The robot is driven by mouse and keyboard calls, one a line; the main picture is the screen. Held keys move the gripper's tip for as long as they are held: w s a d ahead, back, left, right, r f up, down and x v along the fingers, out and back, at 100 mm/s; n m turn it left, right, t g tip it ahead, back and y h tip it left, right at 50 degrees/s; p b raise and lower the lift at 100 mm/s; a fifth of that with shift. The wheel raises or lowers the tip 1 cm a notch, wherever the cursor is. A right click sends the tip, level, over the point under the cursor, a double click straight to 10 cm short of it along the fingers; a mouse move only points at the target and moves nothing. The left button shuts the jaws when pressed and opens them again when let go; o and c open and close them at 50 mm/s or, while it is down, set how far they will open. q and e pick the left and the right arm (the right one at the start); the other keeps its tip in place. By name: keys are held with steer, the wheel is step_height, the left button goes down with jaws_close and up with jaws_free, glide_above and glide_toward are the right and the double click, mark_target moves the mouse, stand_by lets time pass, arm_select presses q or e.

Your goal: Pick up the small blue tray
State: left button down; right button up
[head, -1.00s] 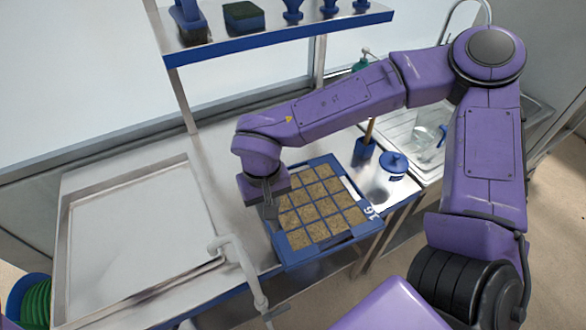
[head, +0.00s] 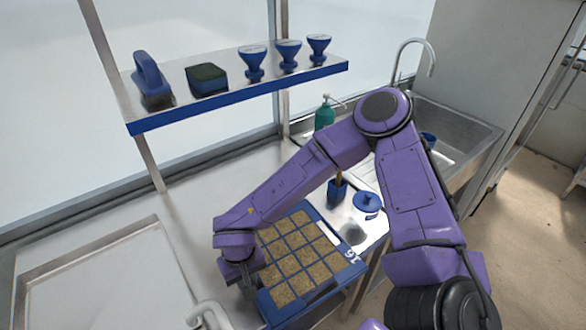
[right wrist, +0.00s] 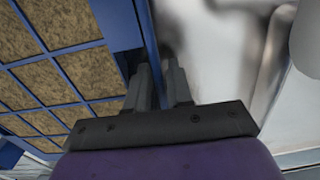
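The small blue tray (head: 352,270) lies on the steel counter, its compartments filled with brown soil and a white number on its right rim. My right gripper (head: 247,289) is at the left edge of the tray, low and partly hidden by its wrist in the head view. In the right wrist view the gripper (right wrist: 163,82) has its two fingers close together, with the tray's side rim (right wrist: 146,28) running into the narrow gap between them. The tray looks level, and I see no clear gap under it. My left gripper is not in view.
A shelf (head: 240,95) with a brush, a sponge and several blue knobbed tools stands behind. A blue cup (head: 338,192) and a round blue lid (head: 367,204) are beyond the tray. A faucet-like pipe (head: 208,313) stands near left. A sink (head: 455,125) is at the right.

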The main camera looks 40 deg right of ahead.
jaws_close()
stand_by(1.4)
